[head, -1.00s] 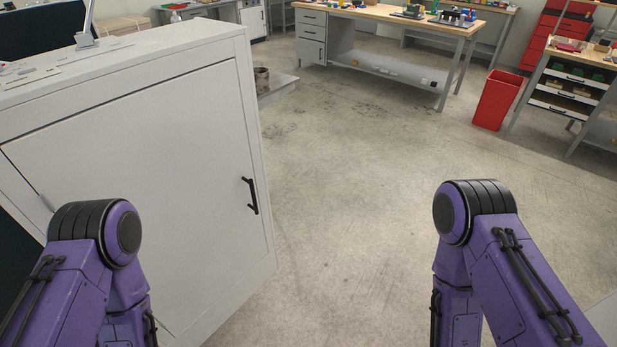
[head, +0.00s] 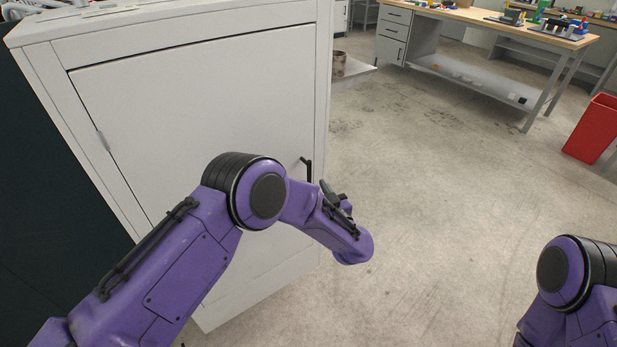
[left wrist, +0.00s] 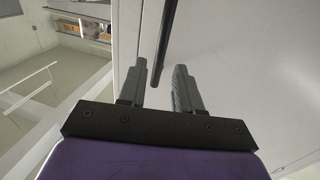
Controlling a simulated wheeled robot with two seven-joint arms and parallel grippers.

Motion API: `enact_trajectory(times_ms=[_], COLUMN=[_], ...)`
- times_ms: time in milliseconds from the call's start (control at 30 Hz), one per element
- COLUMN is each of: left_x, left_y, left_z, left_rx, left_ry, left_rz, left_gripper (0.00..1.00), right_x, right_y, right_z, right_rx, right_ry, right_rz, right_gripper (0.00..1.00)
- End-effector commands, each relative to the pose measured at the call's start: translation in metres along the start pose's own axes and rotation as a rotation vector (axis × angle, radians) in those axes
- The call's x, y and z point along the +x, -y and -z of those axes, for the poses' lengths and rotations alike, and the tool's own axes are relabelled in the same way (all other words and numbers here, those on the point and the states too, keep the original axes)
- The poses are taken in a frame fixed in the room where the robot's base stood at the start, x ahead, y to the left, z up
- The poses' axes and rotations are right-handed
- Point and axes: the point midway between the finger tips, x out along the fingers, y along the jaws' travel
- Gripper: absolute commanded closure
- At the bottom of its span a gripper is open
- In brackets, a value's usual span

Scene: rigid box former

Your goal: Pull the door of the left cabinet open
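The left cabinet (head: 60,55) is white and stands at the left in the head view. Its door (head: 190,110) is shut, with a hinge on the left side. The black upright handle (head: 308,170) is near the door's right edge. My left gripper (head: 328,188) is at the handle, partly hidden behind my forearm. In the left wrist view, my left gripper (left wrist: 158,76) is open, with the lower end of the handle (left wrist: 167,40) between its two fingers and a gap visible on both sides. My right gripper is out of view; only part of my right arm shows.
A workbench (head: 490,22) with drawers stands at the back, and a red bin (head: 593,128) is at the far right. The concrete floor (head: 430,200) right of the cabinet is clear. A low shelf with a pot (head: 338,64) stands behind the cabinet.

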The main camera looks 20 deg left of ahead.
Motion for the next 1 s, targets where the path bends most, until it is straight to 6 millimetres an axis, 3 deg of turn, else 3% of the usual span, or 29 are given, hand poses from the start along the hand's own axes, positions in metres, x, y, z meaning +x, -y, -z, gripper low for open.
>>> enact_trajectory(times_ms=[100, 233, 400, 600, 633, 733, 1000], left_x=[0.028, 0.05, 0.062, 0.063, 0.063, 0.063, 0.062], left_y=[0.002, 0.002, 0.002, 0.002, 0.002, 0.002, 0.001], left_z=[0.001, 0.0, 0.0, -0.001, -0.001, -0.001, -0.001], left_rx=[-0.001, 0.0, 0.002, 0.003, 0.003, 0.003, 0.003], left_ry=[0.001, 0.001, 0.0, 0.0, 0.0, 0.0, 0.0], left_rz=[0.004, 0.003, 0.001, -0.001, -0.001, -0.001, -0.006], left_gripper=[0.67, 0.67, 0.67, 0.67, 0.7, 1.0, 1.0], right_x=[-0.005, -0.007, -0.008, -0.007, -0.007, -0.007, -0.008], right_y=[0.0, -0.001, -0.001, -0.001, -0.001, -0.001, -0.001], right_z=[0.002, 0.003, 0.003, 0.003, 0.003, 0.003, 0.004], right_rx=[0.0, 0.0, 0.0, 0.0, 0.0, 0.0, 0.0], right_ry=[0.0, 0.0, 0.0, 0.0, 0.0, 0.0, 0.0], right_rz=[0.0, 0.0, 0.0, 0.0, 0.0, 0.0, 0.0], right_gripper=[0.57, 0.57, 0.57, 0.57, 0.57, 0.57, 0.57])
